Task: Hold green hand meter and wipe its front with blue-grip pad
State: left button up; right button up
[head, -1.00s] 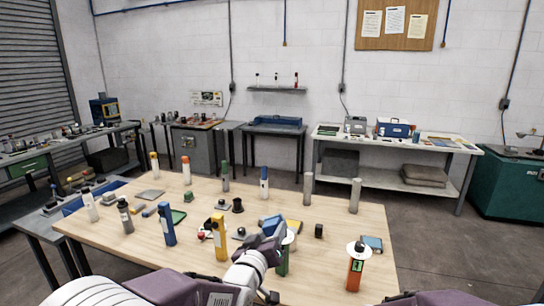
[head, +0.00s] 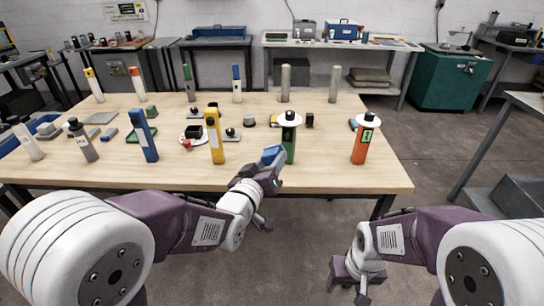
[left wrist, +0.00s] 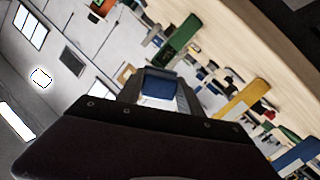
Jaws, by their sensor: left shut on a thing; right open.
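The green hand meter (head: 290,147) stands upright near the table's front edge, with a black top and a white disc around its upper part. In the left wrist view the green meter (left wrist: 178,40) lies beyond the fingers. My left gripper (head: 271,163) is shut on the blue-grip pad (head: 273,153), just left of and in front of the meter. The pad's blue part (left wrist: 158,86) shows between the fingers in the left wrist view. Whether the pad touches the meter is unclear. My right gripper (head: 352,277) is open and empty, low in front of the table.
An orange meter (head: 361,145) with a white disc stands to the right. A yellow one (head: 215,137) and a blue one (head: 147,137) stand to the left. Several other upright tools line the wooden table (head: 350,178). Its front right corner is bare.

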pick_arm(q)
jog(key=shift+w+d+f+b, duration=0.25)
jog(key=shift+w+f, duration=0.35)
jog(key=shift+w, duration=0.15)
jog(key=shift+w+d+f+b, duration=0.1)
jog(key=shift+w+f+b, duration=0.15)
jog(key=shift+w+f, duration=0.45)
jog(key=shift+w+d+f+b, duration=0.25)
jog(key=shift+w+f, duration=0.3)
jog(key=shift+w, duration=0.25)
pick_arm(e)
jog(key=shift+s+a+f, duration=0.1)
jog(key=shift+a+f, duration=0.1)
jog(key=shift+f, duration=1.45)
